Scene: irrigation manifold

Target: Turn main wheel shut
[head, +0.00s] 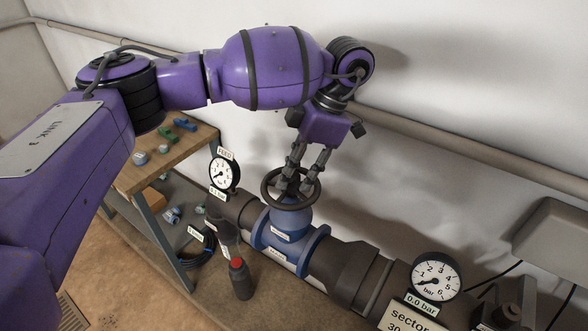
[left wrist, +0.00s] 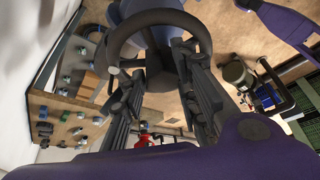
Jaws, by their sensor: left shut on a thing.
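The main wheel (head: 312,199) is a dark round handwheel on top of a blue valve body (head: 285,226) set in a thick dark pipe. My left gripper (head: 295,182) reaches down to it from above, with its fingers at the wheel's hub and spokes. In the left wrist view the wheel's rim (left wrist: 202,31) arches across the top, and the gripper's fingers (left wrist: 160,75) lie on either side of a spoke or hub. The gripper is shut on the wheel. The exact contact is partly hidden by the fingers. My right gripper is not in view.
A feed gauge (head: 223,174) stands left of the valve, and a sector gauge (head: 436,278) reading about 0.0 bar stands right. A dark bottle with a red cap (head: 241,281) is in front of the pipe. A wooden bench (head: 150,180) with small fittings is at left.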

